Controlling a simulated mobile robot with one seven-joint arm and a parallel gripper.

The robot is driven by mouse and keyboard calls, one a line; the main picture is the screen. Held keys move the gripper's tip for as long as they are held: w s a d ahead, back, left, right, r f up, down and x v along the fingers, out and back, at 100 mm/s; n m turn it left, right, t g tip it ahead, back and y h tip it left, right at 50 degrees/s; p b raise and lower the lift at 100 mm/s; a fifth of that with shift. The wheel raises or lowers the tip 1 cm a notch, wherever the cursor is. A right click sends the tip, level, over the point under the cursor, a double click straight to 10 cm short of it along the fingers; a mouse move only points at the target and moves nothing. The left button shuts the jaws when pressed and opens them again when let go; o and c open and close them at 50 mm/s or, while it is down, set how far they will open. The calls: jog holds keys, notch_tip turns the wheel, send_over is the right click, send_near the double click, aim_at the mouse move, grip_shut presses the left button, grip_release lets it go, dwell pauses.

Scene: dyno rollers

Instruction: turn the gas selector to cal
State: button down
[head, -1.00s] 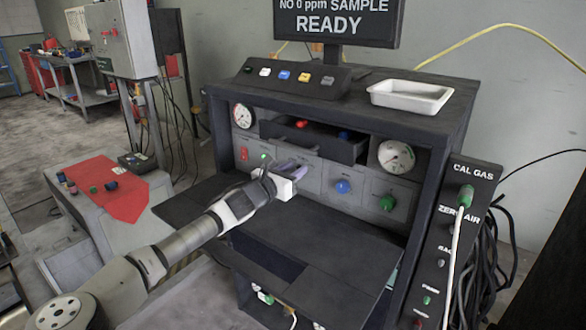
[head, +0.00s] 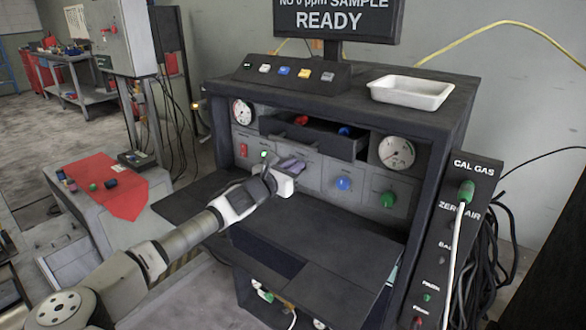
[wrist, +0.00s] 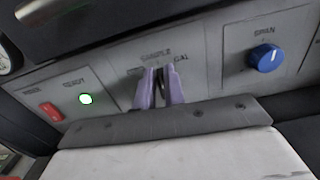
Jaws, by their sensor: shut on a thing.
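The gas selector (wrist: 159,93) is a small dark knob on the grey front panel, under a label that reads SAMPLE, with smaller lettering at either side; the right one looks like CAL. My gripper (wrist: 160,75) is shut on the knob, its two purple fingers on either side and hiding most of it. In the head view my gripper (head: 296,163) reaches the panel under the open drawer. The knob is hidden there, and its exact pointing direction is hard to tell. The screen (head: 335,17) above reads SAMPLE and READY.
A blue SPAN knob (wrist: 267,58) sits right of the selector, with a green knob (head: 388,201) beyond. A red switch (wrist: 50,111) and lit READY lamp (wrist: 86,98) are left. An open drawer (head: 312,138) juts out above. A dark shelf (head: 300,238) lies below.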

jog(key=shift+s+d+f+m+b, duration=0.15)
jog(key=shift+d+m+b, duration=0.05)
jog(key=shift+m+b, duration=1.25)
jog(key=shift+s+d+f+m+b, duration=0.2)
jog(key=shift+m+b, duration=0.9)
jog(key=shift+m, duration=0.5)
jog(key=shift+s+d+f+m+b, duration=0.1)
jog(key=shift+d+m+b, duration=0.1)
jog(key=shift+m+b, duration=1.25)
jog(key=shift+m, duration=0.3)
jog(key=c, duration=1.5)
grip_release()
jog(key=v, duration=1.3)
jog(key=shift+s+a, duration=0.25)
jog(key=shift+s, duration=0.1)
